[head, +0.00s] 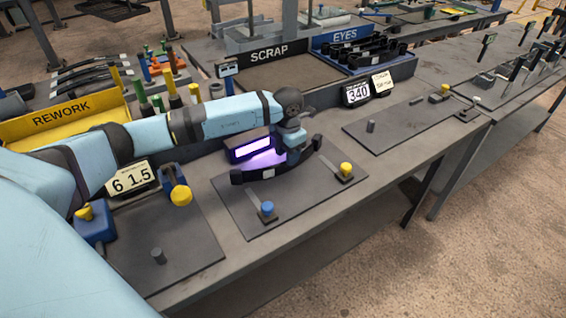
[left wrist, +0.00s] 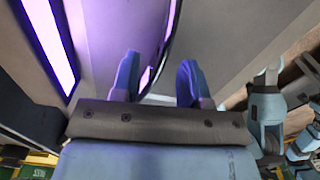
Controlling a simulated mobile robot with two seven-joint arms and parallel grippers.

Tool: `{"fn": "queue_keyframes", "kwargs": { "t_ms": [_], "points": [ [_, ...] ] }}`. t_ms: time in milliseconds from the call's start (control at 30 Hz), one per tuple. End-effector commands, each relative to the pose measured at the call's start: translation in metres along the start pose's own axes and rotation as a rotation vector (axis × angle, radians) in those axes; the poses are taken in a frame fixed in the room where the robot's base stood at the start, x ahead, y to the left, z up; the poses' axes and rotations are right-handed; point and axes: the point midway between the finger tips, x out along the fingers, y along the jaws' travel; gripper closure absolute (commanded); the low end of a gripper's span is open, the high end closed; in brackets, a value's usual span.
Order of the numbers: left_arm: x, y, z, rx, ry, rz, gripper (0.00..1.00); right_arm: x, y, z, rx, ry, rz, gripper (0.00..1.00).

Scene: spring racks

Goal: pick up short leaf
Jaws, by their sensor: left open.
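A short dark curved leaf (head: 270,172) arches over the grey plate in front of a purple-lit box, with a black eye at each end. My left gripper (head: 297,148) is at the leaf's right half, and the arm partly hides the far side. In the left wrist view the two blue fingers (left wrist: 158,82) are spread, and a dark curved strip (left wrist: 151,62), apparently the leaf, shows in the gap between them. I cannot tell whether either finger touches it. My right gripper cannot be made out in the head view.
The grey plate (head: 240,218) carries a blue-topped post (head: 267,208) and a yellow-topped post (head: 346,170). The purple-lit box (head: 238,149) stands just behind. A yellow REWORK bin (head: 45,125) is at left; SCRAP (head: 295,75) and EYES (head: 375,62) bins are behind. A second plate (head: 400,130) is right.

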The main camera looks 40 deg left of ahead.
Motion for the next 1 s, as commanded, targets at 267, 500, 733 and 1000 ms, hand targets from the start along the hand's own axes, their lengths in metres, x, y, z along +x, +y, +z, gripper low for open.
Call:
{"fn": "queue_keyframes", "kwargs": {
  "t_ms": [267, 500, 733, 1000],
  "points": [
    [0.037, -0.002, -0.002, 0.000, 0.002, -0.001, 0.59, -0.001, 0.000, -0.002, -0.003, 0.004, 0.001, 1.00],
    [0.038, -0.002, -0.002, 0.000, 0.001, -0.001, 0.66, -0.001, 0.000, 0.000, -0.004, 0.001, 0.001, 1.00],
    [0.038, -0.002, -0.002, 0.000, 0.001, -0.001, 1.00, -0.002, 0.000, 0.000, -0.004, -0.002, 0.001, 1.00],
    [0.036, -0.001, -0.001, -0.001, -0.002, 0.000, 1.00, -0.003, 0.000, -0.002, -0.004, 0.002, 0.000, 1.00]
  ]
}}
